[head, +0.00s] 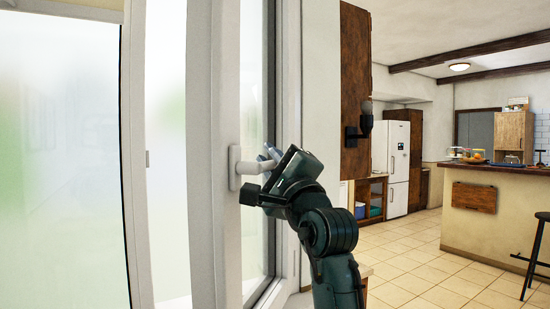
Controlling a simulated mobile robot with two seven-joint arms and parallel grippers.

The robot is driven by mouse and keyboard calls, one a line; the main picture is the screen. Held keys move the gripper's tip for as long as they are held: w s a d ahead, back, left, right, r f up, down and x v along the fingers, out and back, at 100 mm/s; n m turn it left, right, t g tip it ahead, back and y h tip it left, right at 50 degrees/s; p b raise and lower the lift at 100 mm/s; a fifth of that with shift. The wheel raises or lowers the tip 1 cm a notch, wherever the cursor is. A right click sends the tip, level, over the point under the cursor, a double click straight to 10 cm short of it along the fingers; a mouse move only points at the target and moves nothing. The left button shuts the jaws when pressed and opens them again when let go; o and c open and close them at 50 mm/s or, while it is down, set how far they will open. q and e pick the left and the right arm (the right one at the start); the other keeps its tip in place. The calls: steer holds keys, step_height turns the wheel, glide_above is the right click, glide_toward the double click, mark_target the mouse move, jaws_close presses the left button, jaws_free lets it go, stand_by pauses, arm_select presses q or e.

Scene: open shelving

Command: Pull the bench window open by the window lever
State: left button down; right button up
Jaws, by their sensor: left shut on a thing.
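The white window lever (234,167) sits on the upright frame of the window sash (228,70) left of centre. Its handle points to the right. My left gripper (266,165) is shut on the handle's outer part, with dark jaws around it. The jaws partly hide the end of the lever. The sash's glass (251,60) shows at a steep angle behind the gripper. I cannot tell from this view how far the sash stands open. My right gripper is not in view.
Frosted panes (55,160) fill the left side. A brown wooden cabinet (354,90) with a dark wall lamp (360,124) is right of the window. Beyond are a white fridge (392,165), a counter (480,225) and a black stool (538,250). The tiled floor (410,270) between is clear.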

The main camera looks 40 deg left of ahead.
arm_select(q)
steer(key=shift+r, duration=0.1)
steer(key=c, duration=1.4)
jaws_free()
steer(key=shift+a, duration=0.1)
